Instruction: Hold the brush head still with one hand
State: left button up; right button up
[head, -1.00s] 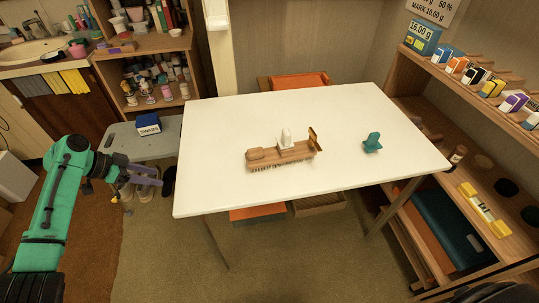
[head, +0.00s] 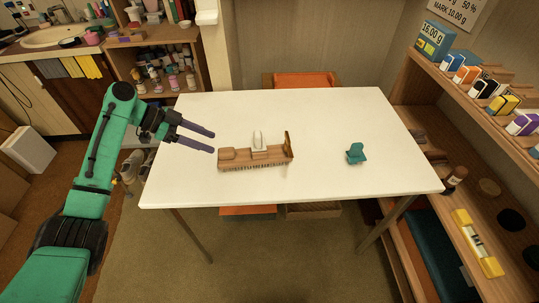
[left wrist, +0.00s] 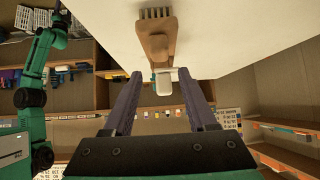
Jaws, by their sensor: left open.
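The wooden brush (head: 240,157) lies on the white table, bristles down. A pale upright piece (head: 258,141) stands on its top and a darker wooden plate rises at its right end. My left gripper (head: 213,142) is open and empty, above the table's left part, fingertips just up and left of the brush's left end. In the left wrist view the brush (left wrist: 155,42) and the pale piece (left wrist: 163,86) show beyond and between the open fingers, apart from them. A green arm of mine shows at the left there; I see no right gripper fingers.
A small teal object (head: 356,154) stands on the table (head: 300,110) to the right of the brush. Shelves with boxes (head: 467,75) line the right side. A shelf of bottles (head: 168,80) and a sink stand at the back left. The table's front is clear.

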aim_at(226, 150)
pick_arm(q)
jog(key=shift+d+f+b, duration=0.25)
jog(key=shift+f+b, duration=0.1)
jog(key=shift+f, duration=0.25)
jog(key=shift+d+f+b, duration=0.2)
jog(key=shift+f+b, duration=0.15)
jog(key=shift+f, duration=0.2)
jog(key=b+x, duration=0.1)
jog(key=x, duration=0.2)
jog(key=shift+d+b, duration=0.3)
jog(key=shift+b+x, duration=0.35)
jog(key=shift+x, duration=0.4)
jog(key=shift+w+r, duration=0.1)
pick_arm(e)
jog(key=a+f, duration=0.1)
jog(key=f, duration=0.1)
jog(key=a+f, duration=0.1)
jog(key=shift+a+f, duration=0.15)
jog(key=shift+f, duration=0.2)
pick_arm(q)
grip_shut()
jog(key=c, duration=0.5)
grip_release()
grip_shut()
